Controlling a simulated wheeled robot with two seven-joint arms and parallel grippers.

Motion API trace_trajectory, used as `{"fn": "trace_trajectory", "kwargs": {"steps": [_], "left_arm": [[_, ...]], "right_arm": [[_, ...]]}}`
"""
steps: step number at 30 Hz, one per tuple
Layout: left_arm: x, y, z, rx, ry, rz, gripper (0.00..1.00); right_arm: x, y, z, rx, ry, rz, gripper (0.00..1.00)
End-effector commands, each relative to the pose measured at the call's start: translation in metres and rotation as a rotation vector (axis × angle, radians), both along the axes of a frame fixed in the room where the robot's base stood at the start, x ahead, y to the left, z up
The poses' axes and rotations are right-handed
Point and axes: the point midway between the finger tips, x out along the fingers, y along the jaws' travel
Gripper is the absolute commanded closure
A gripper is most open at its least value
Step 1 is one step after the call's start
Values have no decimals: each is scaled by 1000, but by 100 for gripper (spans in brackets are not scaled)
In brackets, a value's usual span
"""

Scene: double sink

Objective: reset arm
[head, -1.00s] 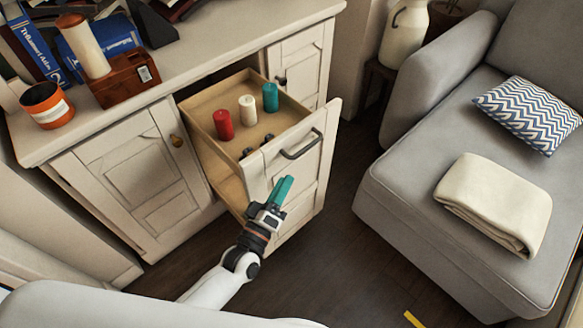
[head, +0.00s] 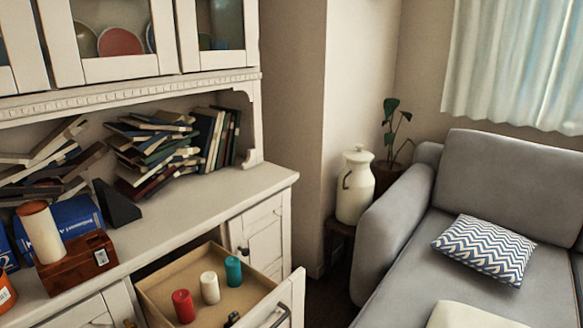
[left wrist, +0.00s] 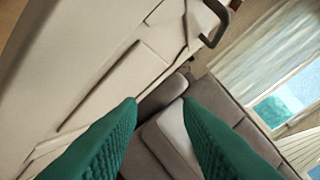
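My left gripper (left wrist: 160,125) shows in the left wrist view as two green ribbed fingers. They are spread apart with nothing between them. Behind them are the white cabinet front (left wrist: 80,85) and the dark drawer handle (left wrist: 215,25). Neither of my arms shows in the head view now. The pulled-out drawer (head: 160,293) holds a red candle (head: 183,306), a white candle (head: 210,288) and a teal candle (head: 233,271), all upright. A small dark object (head: 232,319) lies near the drawer's front, partly cut off by the picture edge.
The drawer front juts into the room. The cabinet top carries a wooden box (head: 76,264), a pillar candle (head: 42,236) and piled books (head: 155,150). A grey sofa (head: 400,275) with a patterned cushion (head: 484,248) stands right. A white jug (head: 355,187) stands between.

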Motion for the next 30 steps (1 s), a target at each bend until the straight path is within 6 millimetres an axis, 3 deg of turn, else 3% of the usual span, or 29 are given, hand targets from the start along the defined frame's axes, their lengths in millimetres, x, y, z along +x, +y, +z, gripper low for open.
{"fn": "trace_trajectory", "kwargs": {"steps": [1,6,9,12,18,22,24,30], "left_arm": [[-10,6,-38,105,90,-9,68],[-66,35,-153,462,398,-96,68],[-109,55,-205,627,567,-170,68],[-151,72,-242,748,709,-243,68],[-225,98,-286,907,932,-383,68],[-271,113,-303,983,1061,-477,68],[-280,115,-286,988,1067,-486,68],[-310,120,-263,987,1080,-494,68]], "right_arm": [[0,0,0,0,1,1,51],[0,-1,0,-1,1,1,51],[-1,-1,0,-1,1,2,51],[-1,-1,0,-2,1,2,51],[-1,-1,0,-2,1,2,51],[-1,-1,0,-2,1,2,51],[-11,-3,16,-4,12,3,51],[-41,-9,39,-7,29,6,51]]}}
